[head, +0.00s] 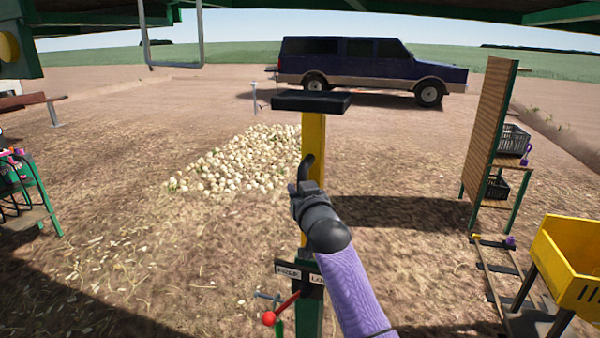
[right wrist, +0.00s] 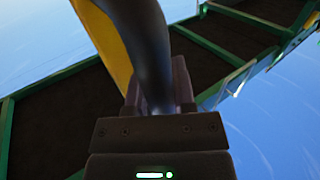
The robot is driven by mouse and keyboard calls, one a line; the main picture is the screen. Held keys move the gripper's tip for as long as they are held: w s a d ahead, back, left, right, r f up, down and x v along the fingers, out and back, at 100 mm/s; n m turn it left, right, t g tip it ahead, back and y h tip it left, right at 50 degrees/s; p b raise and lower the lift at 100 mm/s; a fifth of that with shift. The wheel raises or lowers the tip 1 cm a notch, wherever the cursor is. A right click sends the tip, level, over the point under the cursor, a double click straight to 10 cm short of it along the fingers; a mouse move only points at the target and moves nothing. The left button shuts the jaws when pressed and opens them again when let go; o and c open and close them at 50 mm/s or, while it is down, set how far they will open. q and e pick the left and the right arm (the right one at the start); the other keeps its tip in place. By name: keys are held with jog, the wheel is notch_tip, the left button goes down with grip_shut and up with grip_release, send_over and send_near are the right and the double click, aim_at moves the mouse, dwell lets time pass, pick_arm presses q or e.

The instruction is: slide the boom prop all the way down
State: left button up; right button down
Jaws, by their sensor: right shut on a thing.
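The boom prop is a yellow post (head: 314,135) with a flat black pad (head: 312,101) on top, standing upright in a green sleeve (head: 310,318). A dark curved handle (head: 308,163) is on the post's side. My right gripper (head: 303,187) is shut on this handle. In the right wrist view the handle (right wrist: 145,50) passes between the fingers (right wrist: 158,95), with the yellow post (right wrist: 105,35) behind it. A red-knobbed lever (head: 269,318) sits at the sleeve's top, beside a small label (head: 288,272). Its text is too small to read fully. My left gripper is not in view.
A green-framed structure (head: 560,14) hangs overhead. A yellow crate (head: 568,258) and a wooden board (head: 492,125) stand at the right. A rack (head: 35,200) is at the left. Behind lie an onion pile (head: 245,160) and a dark blue car (head: 350,65).

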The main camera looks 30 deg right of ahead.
notch_tip(320, 180, down, 10)
jog(key=b, duration=0.5)
jog(key=c, duration=0.7)
grip_release()
jog(key=shift+c, duration=0.2)
jog(key=v, duration=1)
